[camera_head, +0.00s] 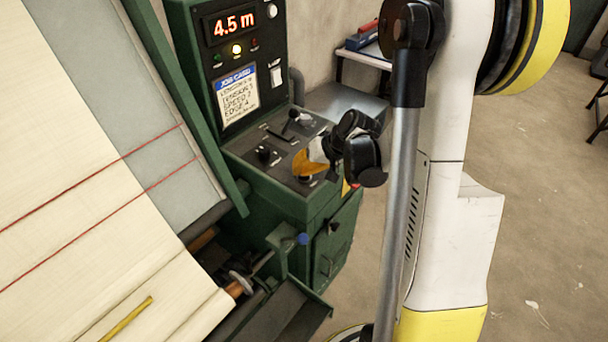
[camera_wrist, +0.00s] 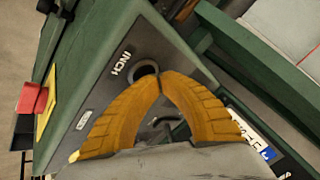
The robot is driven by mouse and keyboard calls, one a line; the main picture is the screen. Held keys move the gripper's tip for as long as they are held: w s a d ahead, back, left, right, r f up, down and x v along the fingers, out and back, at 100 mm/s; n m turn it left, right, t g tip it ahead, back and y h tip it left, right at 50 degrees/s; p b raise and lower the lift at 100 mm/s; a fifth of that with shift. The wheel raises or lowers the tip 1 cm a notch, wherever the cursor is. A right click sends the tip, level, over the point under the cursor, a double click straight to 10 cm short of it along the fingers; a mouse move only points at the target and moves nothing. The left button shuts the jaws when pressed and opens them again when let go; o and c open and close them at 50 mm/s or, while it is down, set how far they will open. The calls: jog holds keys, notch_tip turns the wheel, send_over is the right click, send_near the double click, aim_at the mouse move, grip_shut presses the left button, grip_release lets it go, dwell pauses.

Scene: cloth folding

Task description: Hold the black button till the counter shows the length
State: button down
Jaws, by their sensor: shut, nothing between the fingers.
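My gripper (camera_head: 303,168) is over the near end of the sloped control panel, its orange fingers shut and empty. In the wrist view the fingertips (camera_wrist: 160,76) meet at the edge of the round black button (camera_wrist: 143,69), beside the label INCH, and cover part of it. I cannot tell whether they touch or press it. The counter (camera_head: 234,24) shows 4.5 m in red digits. The job card (camera_head: 237,95) below it lists length, tension, speed and edge; its length figure is too blurred to read.
Levers and knobs (camera_head: 264,154) stand on the panel near my gripper. A red button (camera_wrist: 33,98) on a yellow plate sits at the panel's side. Cream cloth (camera_head: 80,180) with red lines lies on the machine at left.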

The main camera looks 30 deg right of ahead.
jog(key=shift+r, duration=0.1)
dwell(0.6)
jog(key=shift+r+p, duration=0.55)
jog(key=shift+r, duration=0.2)
jog(key=shift+r+p, duration=1.8)
jog(key=shift+r, duration=0.75)
jog(key=s+a+r+n+h+b, duration=0.3)
jog(key=s+a+b, duration=0.5)
jog(key=s+a, duration=0.6)
jog(key=s+r, duration=0.1)
jog(key=s, duration=0.3)
jog(key=shift+s+a+n+t, duration=0.3)
jog(key=shift+a+n, duration=0.05)
jog(key=shift+n, duration=0.05)
jog(key=shift+r, duration=0.1)
